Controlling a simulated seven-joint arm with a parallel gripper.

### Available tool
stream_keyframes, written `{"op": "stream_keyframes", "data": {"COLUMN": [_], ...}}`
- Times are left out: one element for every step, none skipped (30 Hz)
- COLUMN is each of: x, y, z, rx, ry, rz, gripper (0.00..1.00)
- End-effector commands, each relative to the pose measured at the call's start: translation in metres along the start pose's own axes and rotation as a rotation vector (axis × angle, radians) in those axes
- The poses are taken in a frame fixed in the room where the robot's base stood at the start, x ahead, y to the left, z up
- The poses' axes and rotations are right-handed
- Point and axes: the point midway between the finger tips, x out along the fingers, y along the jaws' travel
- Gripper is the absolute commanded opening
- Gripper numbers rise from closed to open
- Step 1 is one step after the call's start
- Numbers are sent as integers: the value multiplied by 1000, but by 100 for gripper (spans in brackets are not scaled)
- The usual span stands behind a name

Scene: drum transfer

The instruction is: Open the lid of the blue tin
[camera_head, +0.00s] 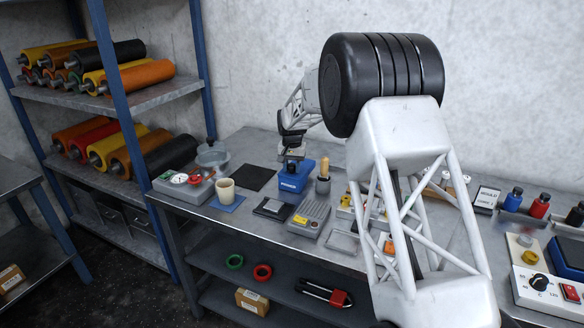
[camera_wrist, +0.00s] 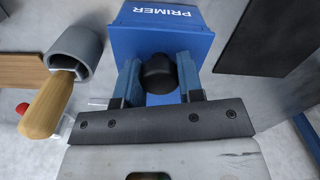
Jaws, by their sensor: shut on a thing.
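The blue tin (camera_head: 289,181), marked PRIMER, stands on the bench in the head view. In the wrist view the blue tin (camera_wrist: 160,15) shows its lettered face at the top, upside down. Its blue lid (camera_wrist: 125,42) carries a round black knob (camera_wrist: 158,73). My gripper (camera_wrist: 160,80) has one finger on each side of the knob and is shut on it. In the head view my gripper (camera_head: 293,156) is right over the tin and hides much of its top. I cannot tell whether the lid is raised.
A grey cup with a wooden-handled tool (camera_head: 323,180) stands close right of the tin; its handle (camera_wrist: 47,105) shows in the wrist view.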

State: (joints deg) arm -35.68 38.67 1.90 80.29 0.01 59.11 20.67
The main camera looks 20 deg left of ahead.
Motion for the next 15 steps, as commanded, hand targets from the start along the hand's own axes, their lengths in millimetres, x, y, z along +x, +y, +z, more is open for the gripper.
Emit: {"op": "stream_keyframes", "data": {"x": [0,0,0,0,0,0,1,1,1,1,0,1,1,1,1], "y": [1,1,1,2,2,3,4,5,7,8,10,12,13,15,16], "z": [0,-1,-3,-5,-7,-11,-15,-19,-26,-31,-36,-43,-49,-53,-60], "rx": [1,1,1,1,1,1,2,2,2,1,1,1,1,1,1], "ry": [0,0,0,0,0,-1,-1,-1,0,0,1,0,0,-1,1], "rz": [0,0,0,0,0,0,1,1,0,0,0,0,0,0,0], "gripper": [0,0,0,0,0,0,0,0,0,0,0,0,0,0,0]}}
